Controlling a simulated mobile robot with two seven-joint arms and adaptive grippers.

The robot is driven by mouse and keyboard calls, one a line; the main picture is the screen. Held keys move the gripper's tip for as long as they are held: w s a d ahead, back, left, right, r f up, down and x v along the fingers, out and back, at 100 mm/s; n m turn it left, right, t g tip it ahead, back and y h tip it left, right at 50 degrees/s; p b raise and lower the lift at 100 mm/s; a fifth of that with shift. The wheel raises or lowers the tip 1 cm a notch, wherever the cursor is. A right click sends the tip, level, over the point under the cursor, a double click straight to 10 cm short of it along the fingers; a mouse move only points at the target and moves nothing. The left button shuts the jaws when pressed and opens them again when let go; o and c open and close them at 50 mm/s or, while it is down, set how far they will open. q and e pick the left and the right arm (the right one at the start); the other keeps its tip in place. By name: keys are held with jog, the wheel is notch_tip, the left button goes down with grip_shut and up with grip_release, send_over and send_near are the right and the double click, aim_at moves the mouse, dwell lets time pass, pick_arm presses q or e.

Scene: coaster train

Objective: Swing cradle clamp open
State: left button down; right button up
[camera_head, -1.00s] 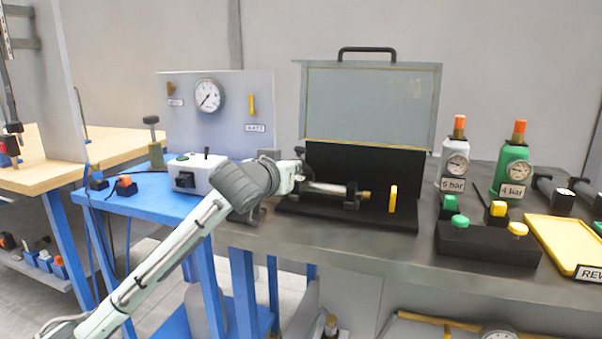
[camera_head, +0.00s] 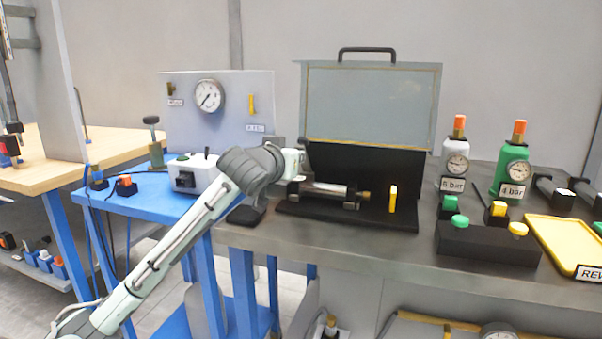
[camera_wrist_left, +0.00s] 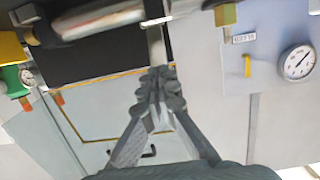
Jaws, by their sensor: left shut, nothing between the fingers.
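The cradle (camera_head: 290,208) is a black base holding a silver cylinder (camera_head: 327,188) with a brass end. In the wrist view the cylinder (camera_wrist_left: 95,22) lies across the top. A grey bar (camera_wrist_left: 156,45), apparently the clamp's lever, runs from the cylinder toward my fingertips. In the head view a dark upright piece (camera_head: 304,158) stands at the cradle's left end. My left gripper (camera_wrist_left: 158,82) is shut and empty, its tips at the end of the bar; I cannot tell whether they touch. In the head view my wrist largely hides the fingers. My right gripper is out of view.
A raised grey lid (camera_head: 370,105) stands behind the cradle. A yellow piece (camera_head: 393,198) stands at its right. A white box (camera_head: 195,175) and gauge panel (camera_head: 240,95) are left. Bottles (camera_head: 511,178), a black button box (camera_head: 487,243) and a yellow tray (camera_head: 565,240) are right.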

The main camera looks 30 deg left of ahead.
aim_at(301, 144)
pick_arm(q)
jog(key=shift+w+a+r, duration=0.15)
jog(key=shift+w+r, duration=0.25)
jog(key=shift+w, duration=0.2)
jog(key=shift+w+a+r, duration=0.15)
jog(key=shift+w+r, duration=0.2)
jog(key=shift+w, duration=0.2)
jog(key=shift+r+x, duration=0.15)
jog(key=shift+x, duration=0.7)
jog(key=shift+r+x, duration=0.15)
jog(key=shift+x, duration=0.7)
jog(key=v, duration=1)
dwell(0.4)
dwell(0.6)
